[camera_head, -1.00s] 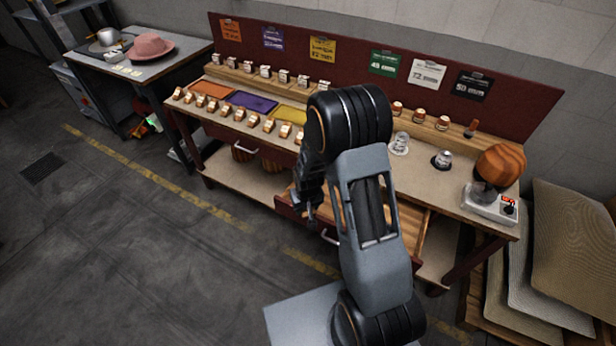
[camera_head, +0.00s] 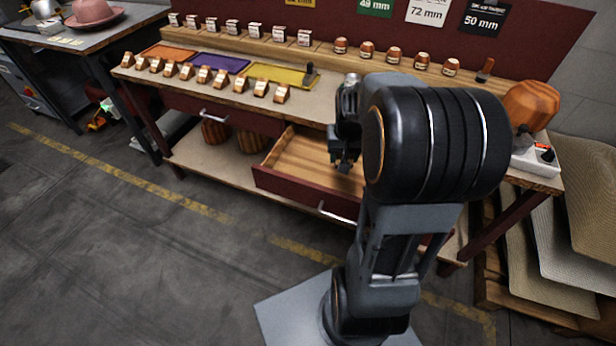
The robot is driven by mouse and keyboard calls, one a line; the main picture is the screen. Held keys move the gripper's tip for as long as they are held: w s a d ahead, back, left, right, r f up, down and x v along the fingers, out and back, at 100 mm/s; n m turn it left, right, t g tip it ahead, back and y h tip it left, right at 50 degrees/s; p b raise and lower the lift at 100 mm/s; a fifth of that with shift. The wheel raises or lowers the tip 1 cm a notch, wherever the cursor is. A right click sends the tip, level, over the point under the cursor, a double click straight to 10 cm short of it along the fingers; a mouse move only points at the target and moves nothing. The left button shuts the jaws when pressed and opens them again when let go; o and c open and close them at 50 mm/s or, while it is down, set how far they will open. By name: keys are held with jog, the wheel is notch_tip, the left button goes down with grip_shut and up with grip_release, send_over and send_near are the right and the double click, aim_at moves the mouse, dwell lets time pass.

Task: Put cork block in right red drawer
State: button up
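The right red drawer (camera_head: 290,189) of the bench is pulled open; its bare wooden inside shows, and its right part is hidden behind my arm. My gripper (camera_head: 343,163) points down at the drawer's open top, in front of the bench edge. It is small and dark here, and I cannot tell whether its fingers are apart or hold anything. I cannot make out a cork block anywhere in view; my arm covers part of the bench top and drawer.
The bench top carries orange, purple and yellow mats (camera_head: 270,77) with several small wooden blocks in front. A wooden hat form (camera_head: 530,104) stands at the right end. The left drawer (camera_head: 225,115) is shut. The floor in front is clear.

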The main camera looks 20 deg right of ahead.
jog(key=shift+d+f, duration=0.1)
jog(key=shift+f, duration=0.15)
jog(key=shift+w+f, duration=0.2)
jog(key=shift+w, duration=0.05)
jog(key=w+a+f+b, duration=0.1)
jog(key=w+a+f, duration=0.25)
jog(key=w, duration=0.45)
send_over(309, 167)
jog(key=f, duration=0.2)
jog(key=s+f, duration=0.1)
jog(key=f, duration=0.1)
jog(key=shift+f+b, duration=0.3)
jog(key=shift+b, duration=0.05)
jog(key=shift+w+a+f, duration=0.1)
jog(key=shift+w+f, duration=0.3)
jog(key=shift+f, duration=0.15)
jog(key=shift+w+f+b, duration=0.1)
jog(key=shift+f+b, duration=0.2)
jog(key=shift+f, duration=1.25)
jog(key=shift+f, duration=0.1)
jog(key=o, duration=0.9)
